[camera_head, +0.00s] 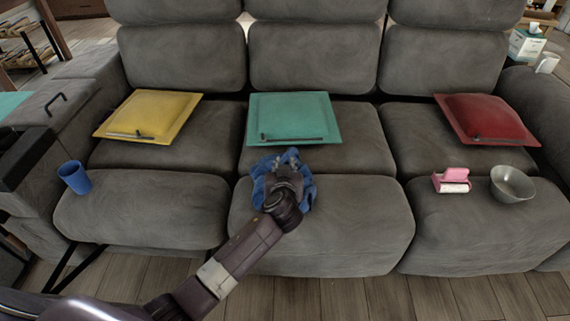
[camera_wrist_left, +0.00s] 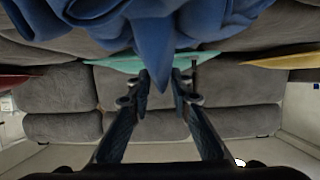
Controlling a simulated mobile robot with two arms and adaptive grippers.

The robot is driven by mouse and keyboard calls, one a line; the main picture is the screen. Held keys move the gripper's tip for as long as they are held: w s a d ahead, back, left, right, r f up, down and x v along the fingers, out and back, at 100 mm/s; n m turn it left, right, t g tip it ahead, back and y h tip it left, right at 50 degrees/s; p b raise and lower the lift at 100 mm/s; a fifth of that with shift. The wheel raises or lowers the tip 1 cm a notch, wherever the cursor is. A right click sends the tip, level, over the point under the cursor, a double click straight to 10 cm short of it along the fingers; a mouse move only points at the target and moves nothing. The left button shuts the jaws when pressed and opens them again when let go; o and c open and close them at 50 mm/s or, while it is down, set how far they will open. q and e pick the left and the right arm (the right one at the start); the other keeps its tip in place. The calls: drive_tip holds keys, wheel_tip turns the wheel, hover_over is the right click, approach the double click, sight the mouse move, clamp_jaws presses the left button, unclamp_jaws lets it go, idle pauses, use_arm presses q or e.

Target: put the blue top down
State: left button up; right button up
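The blue top (camera_head: 303,190) is a crumpled cloth on the front of the middle sofa seat. My left gripper (camera_head: 289,175) is over it, and the cloth shows on both sides of the gripper and beyond it. In the left wrist view the blue top (camera_wrist_left: 130,22) fills the upper part. A pointed fold hangs between the two fingertips of my left gripper (camera_wrist_left: 161,76). The fingers stand apart, with a gap beside the fold, so the gripper looks open. Part of the cloth is hidden behind the gripper. My right gripper is not in view.
Yellow (camera_head: 150,112), green (camera_head: 290,115) and red (camera_head: 482,115) cushions lie along the grey sofa (camera_head: 155,205). A blue cup (camera_head: 75,177) stands at left. A pink-and-white item (camera_head: 452,180) and a grey bowl (camera_head: 512,184) are at right. The left front seat is mostly clear.

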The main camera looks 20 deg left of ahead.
use_arm(q)
drive_tip(key=shift+o, duration=1.4)
drive_tip(key=shift+s, duration=0.1)
drive_tip(key=shift+s+d+r, duration=0.15)
drive_tip(key=shift+s+r, duration=0.05)
drive_tip(key=shift+s, duration=0.1)
drive_tip(key=p+v, duration=0.2)
drive_tip(key=v, duration=0.9)
drive_tip(key=s+f, duration=0.1)
drive_tip(key=f, duration=0.1)
drive_tip(key=s+a+f+g, duration=0.1)
drive_tip(key=s+f, duration=0.1)
drive_tip(key=s+f+g, duration=0.1)
drive_tip(key=f, duration=0.2)
drive_tip(key=shift+s+a+m, duration=0.25)
drive_tip(key=shift+a+m, duration=0.05)
drive_tip(key=shift+m, duration=0.1)
drive_tip(key=s+a+f+m+g+h, duration=0.1)
drive_tip(key=s+f+g, duration=0.3)
drive_tip(key=s+f, duration=0.4)
drive_tip(key=s+f+m+g+h, duration=0.2)
drive_tip(key=s+f, duration=0.6)
drive_tip(key=s, duration=0.7)
drive_tip(key=shift+s+a+f+m+g+h, duration=0.25)
drive_tip(key=shift+s+a+m+g+h, duration=0.15)
drive_tip(key=shift+m+g, duration=0.45)
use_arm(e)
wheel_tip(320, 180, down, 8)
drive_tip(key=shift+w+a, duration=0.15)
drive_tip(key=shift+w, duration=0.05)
